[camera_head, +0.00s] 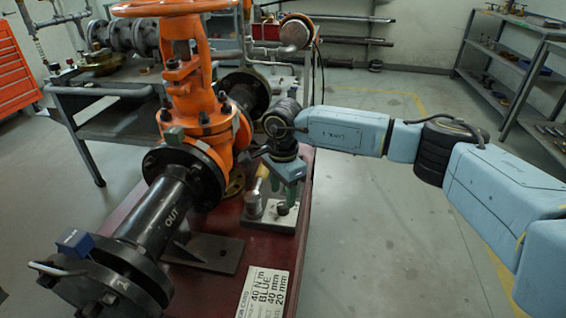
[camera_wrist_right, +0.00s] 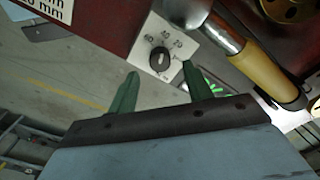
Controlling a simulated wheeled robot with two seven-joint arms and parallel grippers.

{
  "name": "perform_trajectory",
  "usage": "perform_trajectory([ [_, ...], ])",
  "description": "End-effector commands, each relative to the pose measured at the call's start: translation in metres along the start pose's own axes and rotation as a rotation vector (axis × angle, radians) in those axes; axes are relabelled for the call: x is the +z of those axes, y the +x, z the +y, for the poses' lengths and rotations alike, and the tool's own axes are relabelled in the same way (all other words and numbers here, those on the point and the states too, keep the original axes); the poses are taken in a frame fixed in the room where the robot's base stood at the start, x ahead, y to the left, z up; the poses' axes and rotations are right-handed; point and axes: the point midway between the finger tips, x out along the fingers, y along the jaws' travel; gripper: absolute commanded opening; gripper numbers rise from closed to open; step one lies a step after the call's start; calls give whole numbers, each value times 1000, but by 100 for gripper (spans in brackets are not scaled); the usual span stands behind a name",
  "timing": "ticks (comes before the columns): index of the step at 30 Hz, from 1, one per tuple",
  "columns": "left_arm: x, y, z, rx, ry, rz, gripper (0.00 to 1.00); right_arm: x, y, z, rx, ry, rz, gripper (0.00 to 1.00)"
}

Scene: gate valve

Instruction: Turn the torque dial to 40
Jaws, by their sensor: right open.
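The torque dial (camera_wrist_right: 160,58) is a round black knob on a white plate (camera_wrist_right: 180,62) with printed numbers around it. A pale mark shows on the knob, but I cannot tell surely which number it indicates. In the head view the dial (camera_head: 282,208) sits near the right edge of the dark red bench. My right gripper (camera_head: 284,188) is above the dial, pointing down. In the right wrist view its two green fingers (camera_wrist_right: 160,72) are apart and empty, with the knob between and just beyond their tips. My left gripper is not in view.
A yellow-handled tool (camera_wrist_right: 262,68) lies close to the dial. The orange gate valve (camera_head: 188,95) and black pipe (camera_head: 160,210) stand to the left. A printed card (camera_head: 264,292) reading "40 N m" and "BLUE" lies at the front. The floor right of the bench is clear.

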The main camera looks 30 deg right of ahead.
Motion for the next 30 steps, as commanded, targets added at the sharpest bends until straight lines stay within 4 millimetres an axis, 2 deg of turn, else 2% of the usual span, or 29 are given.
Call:
perform_trajectory([
  [1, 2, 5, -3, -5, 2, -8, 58, 0, -16, -1, -4, 0, 0, 50],
  [6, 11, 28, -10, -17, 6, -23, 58, -1, -53, 0, -3, 1, 0, 50],
  [12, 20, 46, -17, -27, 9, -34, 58, 0, -83, 0, -2, 1, 0, 50],
  [18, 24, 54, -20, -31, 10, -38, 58, 0, -93, 0, -1, 1, 0, 50],
  [30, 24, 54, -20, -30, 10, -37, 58, 0, -93, 0, -1, 1, 0, 50],
])
